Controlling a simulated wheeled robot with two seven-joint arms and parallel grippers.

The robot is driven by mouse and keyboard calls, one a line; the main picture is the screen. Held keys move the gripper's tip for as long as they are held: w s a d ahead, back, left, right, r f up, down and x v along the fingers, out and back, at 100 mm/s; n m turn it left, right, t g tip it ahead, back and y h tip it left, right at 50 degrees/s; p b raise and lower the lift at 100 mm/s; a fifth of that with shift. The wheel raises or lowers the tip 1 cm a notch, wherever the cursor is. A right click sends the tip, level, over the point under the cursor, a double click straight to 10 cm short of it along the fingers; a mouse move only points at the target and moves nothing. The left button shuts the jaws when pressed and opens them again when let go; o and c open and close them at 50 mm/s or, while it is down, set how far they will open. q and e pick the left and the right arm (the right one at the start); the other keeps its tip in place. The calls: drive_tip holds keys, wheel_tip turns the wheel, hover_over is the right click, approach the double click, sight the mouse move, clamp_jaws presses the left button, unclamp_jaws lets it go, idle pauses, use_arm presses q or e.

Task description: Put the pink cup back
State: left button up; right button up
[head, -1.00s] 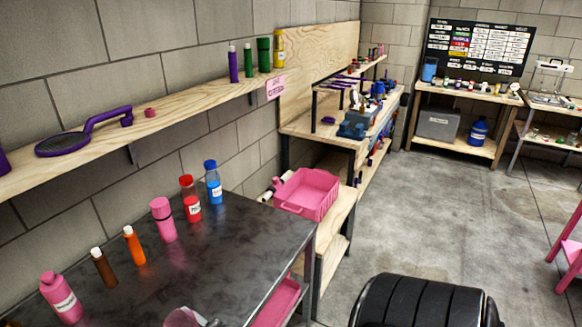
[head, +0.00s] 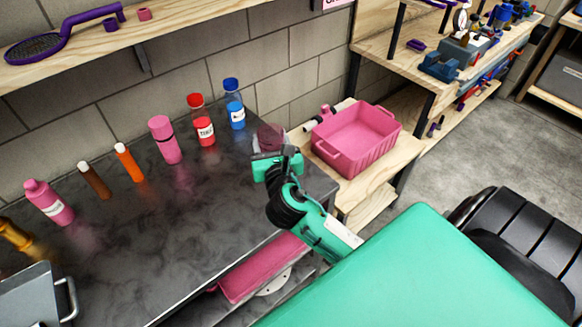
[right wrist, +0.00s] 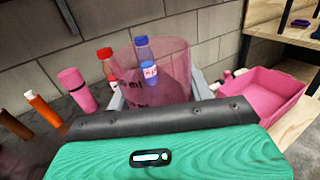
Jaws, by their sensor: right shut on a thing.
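The pink cup (head: 271,136) is see-through, with dark markings that show in the right wrist view (right wrist: 172,68). My right gripper (head: 272,157) is shut on it near the right end of the dark table (head: 190,220). The gripper's fingers show on both sides of the cup in the right wrist view. The cup looks roughly upright; I cannot tell whether its base touches the table. My gripper partly hides the cup in the head view. My left gripper is out of view.
Several bottles stand along the wall side, including a red-capped one (head: 203,122) and a blue-capped one (head: 235,107) close to the cup. A pink bin (head: 368,153) sits on the wooden shelf to the right. A grey tray (head: 30,300) lies at front left. The table's middle is clear.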

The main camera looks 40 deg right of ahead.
drive_tip(key=w+d+r+m+g+h, duration=0.25)
drive_tip(key=w+d+m+h, duration=0.2)
drive_tip(key=d, duration=0.25)
drive_tip(key=shift+g+h, duration=0.65)
drive_tip(key=f, duration=0.6)
drive_tip(key=d+f+b, duration=0.1)
drive_tip(key=f, duration=0.6)
drive_tip(key=f+b, duration=0.1)
drive_tip(key=f, duration=0.6)
drive_tip(key=shift+w+d, duration=0.15)
drive_tip(key=shift+w, duration=0.2)
drive_tip(key=shift+f, duration=0.15)
drive_tip(key=o, duration=1.1)
drive_tip(key=shift+f, duration=0.1)
drive_tip(key=shift+c, duration=0.2)
